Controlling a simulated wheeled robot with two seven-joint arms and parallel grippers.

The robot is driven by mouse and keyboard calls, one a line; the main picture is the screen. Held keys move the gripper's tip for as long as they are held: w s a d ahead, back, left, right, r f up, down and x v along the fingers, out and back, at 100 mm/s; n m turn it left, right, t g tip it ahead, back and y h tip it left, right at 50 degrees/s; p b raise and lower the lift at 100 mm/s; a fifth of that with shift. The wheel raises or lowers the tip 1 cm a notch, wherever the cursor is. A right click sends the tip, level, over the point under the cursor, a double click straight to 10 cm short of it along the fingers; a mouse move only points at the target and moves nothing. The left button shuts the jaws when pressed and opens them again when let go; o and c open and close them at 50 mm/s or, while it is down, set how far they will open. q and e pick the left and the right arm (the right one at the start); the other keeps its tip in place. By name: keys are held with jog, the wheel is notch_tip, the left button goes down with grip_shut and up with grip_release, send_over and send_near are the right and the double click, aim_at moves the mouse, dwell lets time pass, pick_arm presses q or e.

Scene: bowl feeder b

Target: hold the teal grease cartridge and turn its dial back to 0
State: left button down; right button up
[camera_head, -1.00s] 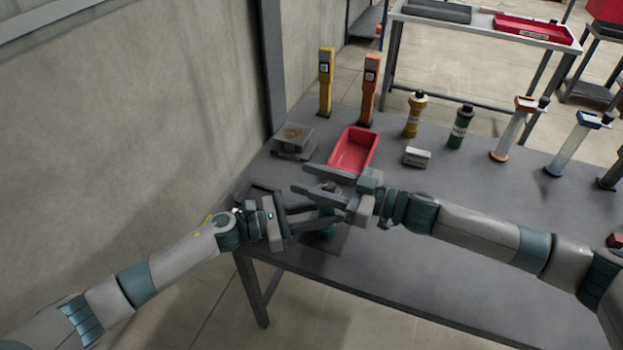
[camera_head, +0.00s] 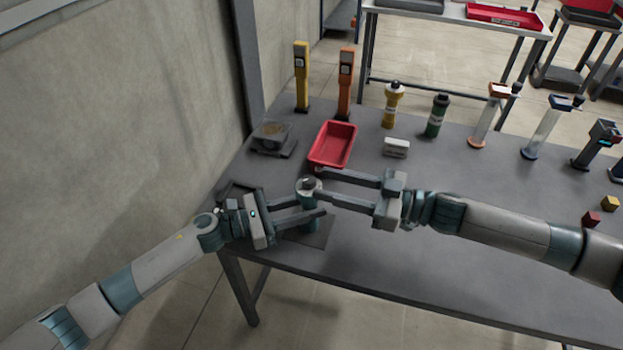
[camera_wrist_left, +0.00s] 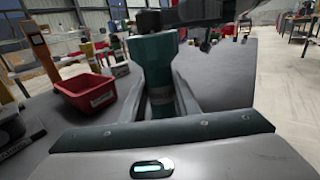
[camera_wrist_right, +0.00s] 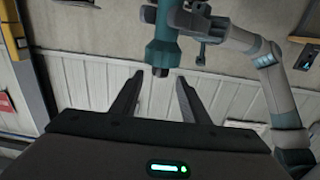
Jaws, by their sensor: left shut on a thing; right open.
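The teal grease cartridge (camera_head: 309,207) stands roughly upright above the near left part of the table. My left gripper (camera_head: 314,207) is shut on its body; the left wrist view shows the teal body (camera_wrist_left: 153,60) between the fingers. My right gripper (camera_head: 320,183) is open at the cartridge's top, its fingers pointing left. In the right wrist view, the cartridge's dark end knob (camera_wrist_right: 160,71) lies between the spread fingertips, with gaps on both sides. A dark right finger (camera_wrist_left: 195,12) crosses above the cartridge in the left wrist view. The dial reading is too small to read.
A red bin (camera_head: 333,145) and a grey scale-like device (camera_head: 272,137) are behind the grippers. Yellow (camera_head: 392,106) and green (camera_head: 436,116) bottles and a small white box (camera_head: 396,147) stand farther right. A dark mat (camera_head: 316,235) lies below. The table's front is clear.

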jog(key=shift+v, duration=1.45)
pick_arm(q)
jog(key=c, duration=1.3)
grip_release()
jog(key=shift+o, duration=0.2)
jog(key=v, duration=1.2)
pick_arm(e)
jog(key=shift+f, duration=0.1)
